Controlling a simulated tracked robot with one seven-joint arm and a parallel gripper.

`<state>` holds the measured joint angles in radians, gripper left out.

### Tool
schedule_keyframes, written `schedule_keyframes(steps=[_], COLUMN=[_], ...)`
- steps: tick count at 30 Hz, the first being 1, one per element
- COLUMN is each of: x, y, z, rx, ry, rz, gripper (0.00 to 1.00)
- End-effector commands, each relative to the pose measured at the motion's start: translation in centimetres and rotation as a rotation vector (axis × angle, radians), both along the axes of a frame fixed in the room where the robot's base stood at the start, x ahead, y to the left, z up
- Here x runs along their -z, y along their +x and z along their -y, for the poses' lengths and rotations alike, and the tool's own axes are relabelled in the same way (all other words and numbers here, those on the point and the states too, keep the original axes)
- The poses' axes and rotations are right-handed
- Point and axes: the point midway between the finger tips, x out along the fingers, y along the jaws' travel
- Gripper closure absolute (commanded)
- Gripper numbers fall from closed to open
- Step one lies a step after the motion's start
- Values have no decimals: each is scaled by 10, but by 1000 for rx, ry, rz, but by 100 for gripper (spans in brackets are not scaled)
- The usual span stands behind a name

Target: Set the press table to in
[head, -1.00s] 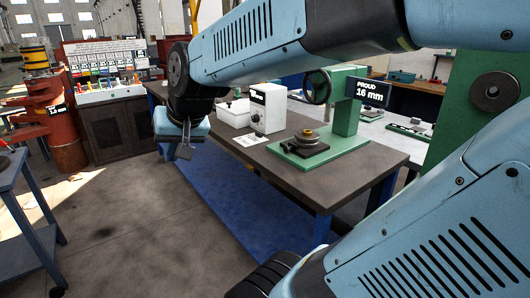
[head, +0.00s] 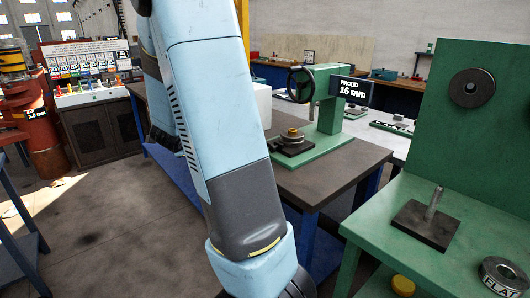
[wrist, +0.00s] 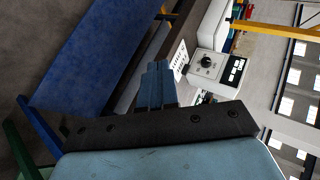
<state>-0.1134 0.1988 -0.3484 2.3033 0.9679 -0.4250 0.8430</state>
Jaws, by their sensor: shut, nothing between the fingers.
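A green press (head: 325,110) with a black handwheel (head: 300,84) stands on the dark workbench (head: 340,170). Its display (head: 352,91) reads "PROUD 16 mm". A dark plate bearing a round stack with a brass-coloured top (head: 292,134) sits on the green base; I cannot tell which part is the press table or how it is set. My gripper (wrist: 158,82) shows in the wrist view, its blue fingers together and empty. In the head view my arm hides it. A white box with a dial (wrist: 208,65) lies beyond the fingers in the wrist view.
A green machine (head: 470,130) stands close on the right, with an upright pin on a dark block (head: 428,218) and a ring marked "FLAT" (head: 503,278). A rack with coloured levers (head: 92,90) is at the back left. Open floor (head: 90,225) lies to the left.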

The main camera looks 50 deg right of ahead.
Motion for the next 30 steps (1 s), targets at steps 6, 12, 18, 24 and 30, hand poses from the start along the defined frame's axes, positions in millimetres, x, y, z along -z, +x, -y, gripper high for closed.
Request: schedule_keyframes(steps=[6,12,18,24,30], x=[46,74,87,89,89], y=[-10,-38,-71,-90,-95], z=[64,109,136,143,153], rx=[365,664,878,975,995], ry=[-74,-217,-391,-502,-526], rz=[81,180,282,346,362], gripper=[100,100,100,100,100])
